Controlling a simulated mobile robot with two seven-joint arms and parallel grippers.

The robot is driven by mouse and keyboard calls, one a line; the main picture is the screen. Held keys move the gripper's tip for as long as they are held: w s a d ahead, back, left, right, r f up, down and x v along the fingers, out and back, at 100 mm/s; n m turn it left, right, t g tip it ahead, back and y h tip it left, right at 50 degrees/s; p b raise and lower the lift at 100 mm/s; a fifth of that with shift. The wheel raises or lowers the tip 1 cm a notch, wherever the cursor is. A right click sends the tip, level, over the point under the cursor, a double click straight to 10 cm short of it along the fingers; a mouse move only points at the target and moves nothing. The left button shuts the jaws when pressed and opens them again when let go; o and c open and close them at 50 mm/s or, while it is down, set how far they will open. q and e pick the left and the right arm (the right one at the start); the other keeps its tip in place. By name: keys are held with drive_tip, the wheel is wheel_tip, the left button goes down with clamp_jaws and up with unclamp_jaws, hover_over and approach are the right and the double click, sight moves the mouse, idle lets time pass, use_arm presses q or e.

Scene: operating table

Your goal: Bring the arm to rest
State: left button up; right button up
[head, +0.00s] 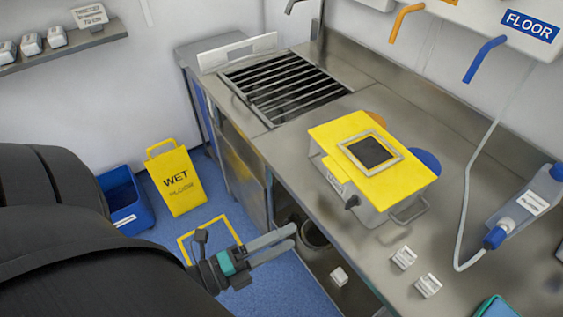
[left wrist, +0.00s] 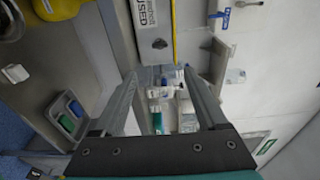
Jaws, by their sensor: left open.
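My left gripper (head: 272,245) is in the lower middle of the head view, in front of the steel counter's front edge. Its two grey fingers point right and nothing is between them. In the left wrist view the fingers (left wrist: 165,85) stand apart, with only distant things showing between them. My dark left arm fills the lower left of the head view. My right gripper is in neither view.
The steel counter (head: 300,165) holds a yellow-topped box (head: 340,135), small white blocks (head: 404,257) and a bottle (head: 525,205). A yellow wet-floor sign (head: 175,180) and blue bin (head: 125,200) stand on the floor. A shelf (head: 70,45) is on the left wall.

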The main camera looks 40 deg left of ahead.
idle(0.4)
use_arm(q)
drive_tip(key=s+a+f+n+g+y, duration=0.25)
drive_tip(key=f+n, duration=0.45)
drive_tip(key=f, duration=0.6)
drive_tip(key=s+a+f+n+g+y, duration=0.1)
drive_tip(key=s+f+n+g+y, duration=0.4)
drive_tip(key=f, duration=0.8)
drive_tip(key=s+d+f+n+g+b, duration=0.1)
drive_tip(key=s+d+f+n+g, duration=0.1)
drive_tip(key=s+f+n+g, duration=0.6)
drive_tip(key=s+f, duration=0.5)
drive_tip(key=s, duration=0.1)
drive_tip(key=shift+n, duration=0.4)
